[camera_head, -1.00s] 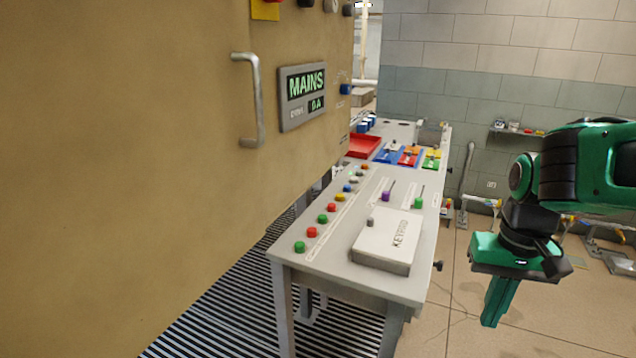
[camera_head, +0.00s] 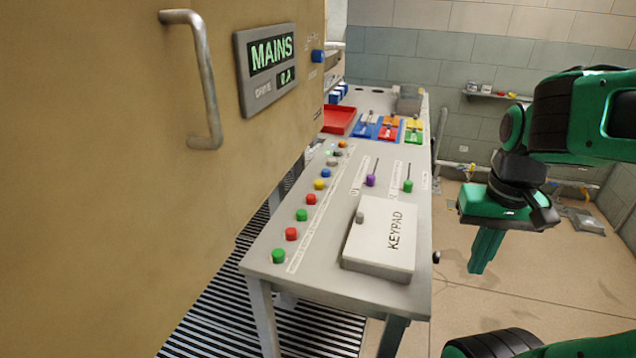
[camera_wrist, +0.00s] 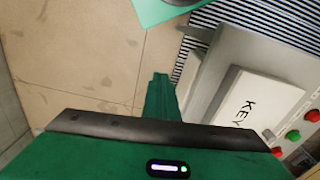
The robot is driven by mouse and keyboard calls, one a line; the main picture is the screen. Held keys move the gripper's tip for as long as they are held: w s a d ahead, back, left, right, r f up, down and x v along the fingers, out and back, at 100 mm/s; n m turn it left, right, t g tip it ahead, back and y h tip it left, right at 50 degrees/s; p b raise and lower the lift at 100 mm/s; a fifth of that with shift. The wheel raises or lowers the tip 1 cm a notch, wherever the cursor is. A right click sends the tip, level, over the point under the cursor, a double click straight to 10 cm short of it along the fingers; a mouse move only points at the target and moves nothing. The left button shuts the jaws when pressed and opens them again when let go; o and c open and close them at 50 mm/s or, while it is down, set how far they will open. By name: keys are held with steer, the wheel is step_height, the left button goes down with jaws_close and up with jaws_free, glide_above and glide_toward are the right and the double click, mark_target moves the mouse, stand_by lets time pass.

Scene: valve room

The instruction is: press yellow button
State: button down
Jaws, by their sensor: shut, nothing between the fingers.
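The yellow button (camera_head: 320,184) sits in a row of coloured buttons along the left side of the grey bench top (camera_head: 330,265). It lies between a blue button (camera_head: 326,173) and a red button (camera_head: 311,199). My gripper (camera_head: 477,268) is shut and empty, pointing down to the right of the bench, well apart from the button. In the wrist view my gripper (camera_wrist: 160,82) shows over the floor beside the bench. The yellow button cannot be made out in the wrist view.
A white keypad box (camera_head: 381,240) stands on the bench's near right, also in the wrist view (camera_wrist: 255,107). Purple (camera_head: 370,180) and green (camera_head: 408,186) levers stand behind it. A tan cabinet (camera_head: 90,180) with a handle (camera_head: 200,80) overhangs the left. Floor to the right is clear.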

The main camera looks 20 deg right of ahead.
steer(key=w+r+n, duration=0.1)
steer(key=w, duration=0.3)
steer(key=w+r+n+t+h, duration=0.1)
steer(key=w, duration=0.3)
steer(key=w+n+h, duration=0.1)
steer(key=w, duration=0.4)
steer(key=shift+r+t, duration=0.4)
steer(key=w+a, duration=0.1)
steer(key=w, duration=0.2)
steer(key=w+a+r+n+t, duration=0.1)
steer(key=w, duration=0.2)
steer(key=w+a+r+n+h, duration=0.1)
steer(key=w, duration=0.2)
steer(key=shift+a+r+t, duration=0.1)
steer(key=shift+t, duration=0.3)
steer(key=w+a+r+n+t, duration=0.2)
steer(key=w+a, duration=0.5)
steer(key=w+a+r+n+t, duration=0.2)
steer(key=w+a+r+n, duration=0.1)
steer(key=w+a, duration=0.5)
steer(key=shift+a+t, duration=0.15)
steer(key=shift+t, duration=0.15)
steer(key=shift+f, duration=0.1)
glide_above(319, 187)
steer(key=shift+w+f, duration=0.1)
steer(key=shift+f, duration=4.2)
steer(key=shift+f, duration=0.4)
